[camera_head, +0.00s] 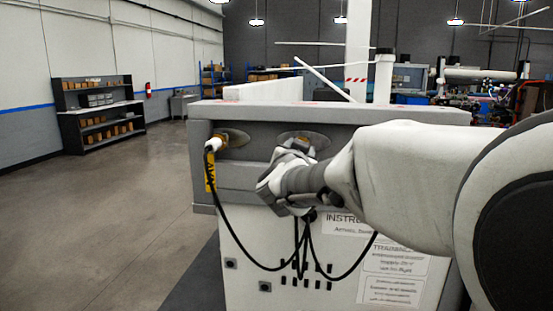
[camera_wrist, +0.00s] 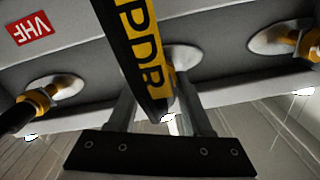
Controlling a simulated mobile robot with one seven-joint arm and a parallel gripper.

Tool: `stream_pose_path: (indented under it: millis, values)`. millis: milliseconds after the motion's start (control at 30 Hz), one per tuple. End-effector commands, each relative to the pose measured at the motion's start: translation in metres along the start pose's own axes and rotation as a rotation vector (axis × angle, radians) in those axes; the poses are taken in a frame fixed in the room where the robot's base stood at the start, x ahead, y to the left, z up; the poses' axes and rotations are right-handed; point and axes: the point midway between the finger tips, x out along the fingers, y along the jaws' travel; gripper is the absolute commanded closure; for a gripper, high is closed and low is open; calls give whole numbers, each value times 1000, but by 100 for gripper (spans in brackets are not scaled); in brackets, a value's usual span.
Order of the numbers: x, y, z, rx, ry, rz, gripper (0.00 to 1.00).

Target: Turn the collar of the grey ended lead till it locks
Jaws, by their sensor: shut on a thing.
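My gripper (camera_head: 288,160) is at the middle socket (camera_head: 303,140) of the grey stand in the head view. In the wrist view its two fingers (camera_wrist: 160,98) reach up to either side of a lead with a yellow lettered tag (camera_wrist: 148,45), in front of the middle socket plate (camera_wrist: 183,57). The gripper is shut on this lead's end. The tag and lead body hide the held collar, so I cannot tell its colour or how far it is turned.
A white-ended lead (camera_head: 213,144) with a yellow tag sits at the left socket. In the wrist view yellow connectors sit at the left (camera_wrist: 36,102) and right (camera_wrist: 314,42) sockets. Black cables (camera_head: 238,240) loop below the stand's panel. Open floor (camera_head: 110,210) lies left.

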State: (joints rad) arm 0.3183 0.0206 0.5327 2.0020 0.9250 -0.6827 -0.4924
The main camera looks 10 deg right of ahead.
Motion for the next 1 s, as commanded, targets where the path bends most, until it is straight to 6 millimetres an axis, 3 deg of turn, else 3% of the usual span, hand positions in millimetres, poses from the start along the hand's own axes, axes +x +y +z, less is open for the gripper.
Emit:
stream_pose_path:
  millis: [500,1000]
  values:
    - [0,0,1,384,1,-1,100]
    - [0,0,-1,484,2,-1,100]
